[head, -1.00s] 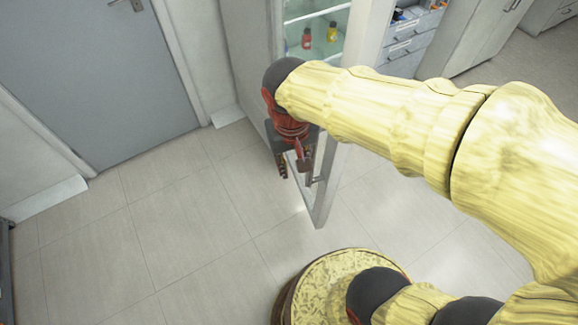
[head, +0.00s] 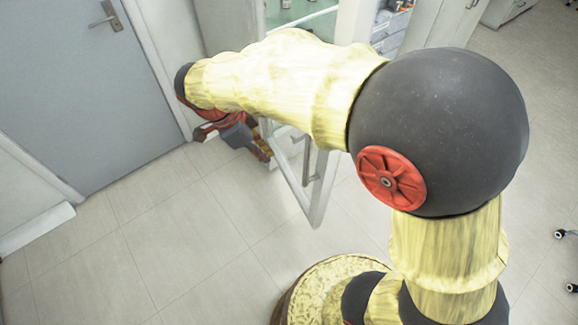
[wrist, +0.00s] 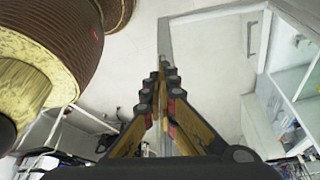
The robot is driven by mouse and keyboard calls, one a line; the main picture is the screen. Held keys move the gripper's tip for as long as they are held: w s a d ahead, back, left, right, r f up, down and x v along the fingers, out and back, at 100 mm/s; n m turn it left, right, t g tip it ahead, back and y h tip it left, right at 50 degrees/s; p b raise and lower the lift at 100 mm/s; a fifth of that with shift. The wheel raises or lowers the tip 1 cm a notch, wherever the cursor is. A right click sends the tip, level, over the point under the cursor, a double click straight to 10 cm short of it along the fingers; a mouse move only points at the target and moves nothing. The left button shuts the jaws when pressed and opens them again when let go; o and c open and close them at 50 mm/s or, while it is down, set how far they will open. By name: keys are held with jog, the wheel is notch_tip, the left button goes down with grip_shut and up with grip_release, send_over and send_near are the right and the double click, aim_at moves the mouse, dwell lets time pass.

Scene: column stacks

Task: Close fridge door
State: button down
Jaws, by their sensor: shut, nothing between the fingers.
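The fridge (head: 303,17) stands at the top middle of the head view, with glass shelves inside. Its door (head: 320,190) stands open, its pale frame reaching out over the floor towards my base. A thin upright handle (head: 306,160) shows on the door. My gripper (head: 264,150) is low beside the door, on its left in the head view, partly hidden by my wrist. In the wrist view my gripper (wrist: 160,75) has its fingers together and empty. I cannot tell whether it touches the door. My forearm hides part of the fridge.
A grey room door (head: 70,85) and wall are at the left. Drawers (head: 390,28) and a cabinet (head: 440,22) stand right of the fridge. The tiled floor (head: 170,235) is clear at lower left. Chair castors (head: 566,235) show at the right edge.

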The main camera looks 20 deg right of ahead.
jog(key=d+f+b, duration=0.4)
jog(key=d+f, duration=0.3)
jog(key=f, duration=0.2)
jog(key=shift+s+d, duration=0.4)
jog(key=shift+f, duration=0.1)
